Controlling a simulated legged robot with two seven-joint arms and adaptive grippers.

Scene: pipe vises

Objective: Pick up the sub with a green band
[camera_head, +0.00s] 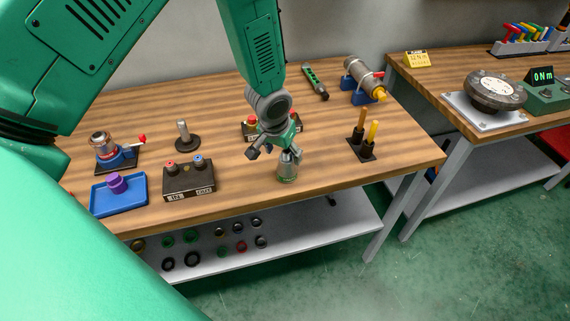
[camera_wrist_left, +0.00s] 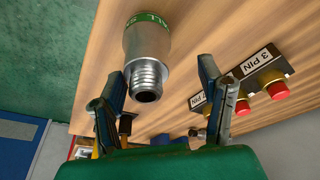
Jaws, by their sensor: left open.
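The sub with a green band (camera_head: 288,172) stands on the wooden bench near its front edge, a short metal cylinder with a narrower threaded end. My right gripper is not in view.
A black box with red and blue knobs (camera_head: 190,183) is left of the sub; another button box (camera_head: 252,130) is behind my gripper. A blue tray (camera_head: 103,207) is far left. Bench between is clear.

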